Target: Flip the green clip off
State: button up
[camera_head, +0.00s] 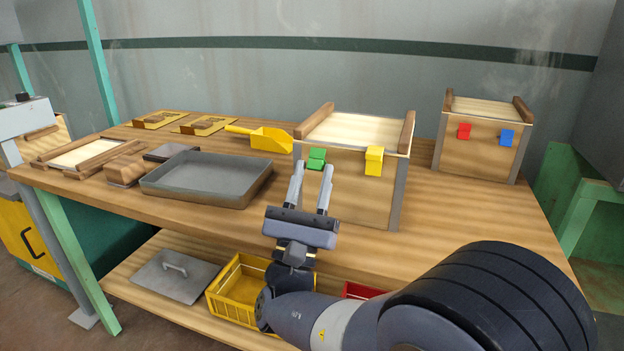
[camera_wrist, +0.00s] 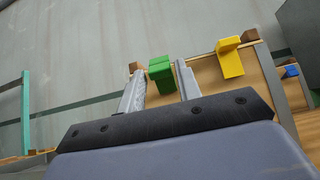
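The green clip (camera_head: 316,158) sits on the upper front edge of the nearer wooden box (camera_head: 346,190), left of a yellow clip (camera_head: 374,160). My gripper (camera_head: 313,168) is open in front of the box, its two fingers pointing up toward the green clip. In the wrist view the green clip (camera_wrist: 161,74) shows between the fingertips of my gripper (camera_wrist: 156,78). I cannot tell whether the fingers touch it. The yellow clip (camera_wrist: 229,57) stands to the right, outside the fingers.
A second wooden box (camera_head: 478,155) with a red clip (camera_head: 464,131) and a blue clip (camera_head: 506,138) stands further back right. A grey metal tray (camera_head: 208,174), a yellow scoop (camera_head: 264,139) and a wooden block (camera_head: 125,172) lie left on the table. A yellow crate (camera_head: 232,292) is on the lower shelf.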

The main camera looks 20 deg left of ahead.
jog(key=shift+o, duration=1.2)
jog(key=shift+h, duration=0.3)
jog(key=shift+s, duration=0.1)
jog(key=s+p, duration=0.3)
jog(key=s, duration=0.9)
jog(key=shift+s+a+f, duration=0.35)
jog(key=shift+a+f, duration=0.05)
jog(key=shift+w+p, duration=0.1)
jog(key=shift+p, duration=0.25)
